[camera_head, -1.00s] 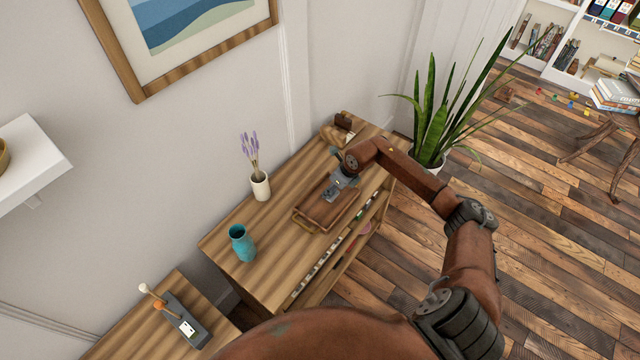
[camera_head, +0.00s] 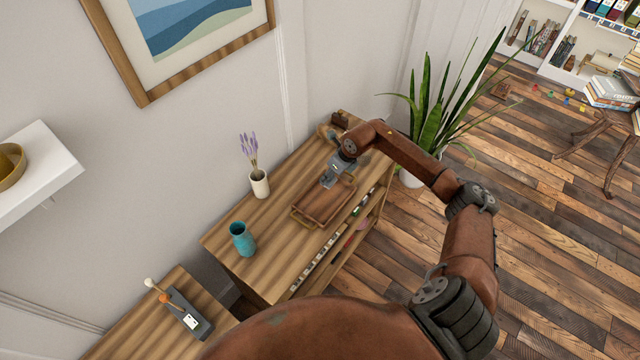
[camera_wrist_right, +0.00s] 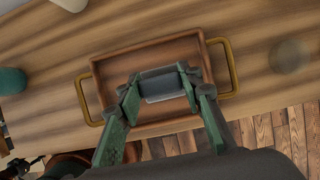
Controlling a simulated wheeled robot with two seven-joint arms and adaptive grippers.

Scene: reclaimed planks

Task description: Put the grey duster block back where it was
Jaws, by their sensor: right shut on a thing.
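A grey block (camera_wrist_right: 162,86), likely the duster block, is between the fingers of my right gripper (camera_wrist_right: 161,85) in the wrist view. The gripper is shut on it. Behind the block in that view is a brown wooden tray (camera_wrist_right: 150,56) with a brass handle at each end. In the head view my right gripper (camera_head: 328,183) is over the far part of the tray (camera_head: 312,213), on the wooden cabinet top. The gripper hides most of the block there, and I cannot tell how high it is above the tray. My left gripper is not in view.
On the cabinet top (camera_head: 230,218) stand a teal vase (camera_head: 242,242) and a white vase with lavender (camera_head: 259,184). A dark object (camera_head: 340,121) is at the far end. A potted plant (camera_head: 430,125) stands beyond the cabinet. A lower surface at front left holds a grey holder (camera_head: 188,318).

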